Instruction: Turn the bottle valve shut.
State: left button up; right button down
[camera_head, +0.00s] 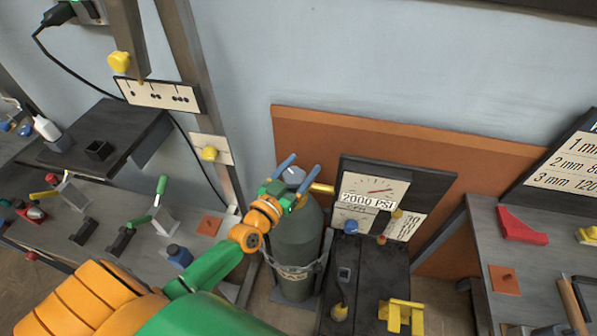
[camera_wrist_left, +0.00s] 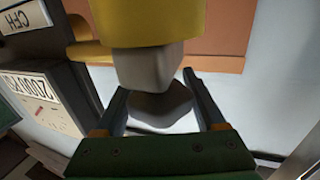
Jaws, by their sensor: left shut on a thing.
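The gas bottle (camera_head: 297,245) is a dark grey-green cylinder standing upright by the orange wall panel, with a chain around it. Its pale grey valve knob (camera_head: 293,176) sits on top, with a yellow fitting pointing right. My left gripper (camera_head: 302,166) reaches over the bottle top with its two blue fingers on either side of the knob, shut on it. In the left wrist view the valve knob (camera_wrist_left: 160,108) lies between the fingers (camera_wrist_left: 152,88), below a yellow valve body (camera_wrist_left: 148,22). The fingers partly hide the knob in the head view. My right gripper is not in view.
A gauge panel (camera_head: 375,190) reading 2000 PSI stands just right of the bottle, above a dark cart top (camera_head: 365,270) with small parts. A grey bench (camera_head: 130,215) with tools and clamps is at left. Another bench (camera_head: 487,225) stands at right.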

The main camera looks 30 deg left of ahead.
pick_arm(q)
jog(key=m+g+h+b, duration=0.1)
jog(key=m+h+b, duration=0.1)
jog(key=b, duration=0.1)
jog(key=m+g+h+b, duration=0.1)
jog(key=m+h+b, duration=0.1)
jog(key=h+b, duration=0.1)
jog(key=d+f+m+h+b, duration=0.1)
jog(key=h+b, duration=0.2)
jog(key=b, duration=0.2)
jog(key=shift+s+m+g, duration=0.2)
jog(key=shift+m+g, duration=0.2)
jog(key=shift+s+d+r+m+g+h+b, duration=0.1)
jog(key=shift+d+r+m+g+h+b, duration=0.1)
jog(key=shift+m+g+h, duration=0.25)
jog(key=shift+d+r+m+g+h+b, duration=0.15)
jog(key=shift+r+m+h, duration=0.1)
jog(key=shift+h, duration=0.4)
jog(key=shift+s+d+m+g+h+p, duration=0.1)
jog(key=shift+s+m+g+h+p, duration=0.1)
jog(key=shift+m+g+h, duration=0.5)
jog(key=shift+s+d+m+g+h+p, duration=0.15)
jog(key=shift+m+g+h, duration=0.35)
jog(key=shift+g+h, duration=0.25)
jog(key=shift+g, duration=0.25)
jog(key=o, duration=1.3)
jog(key=shift+w, duration=0.1)
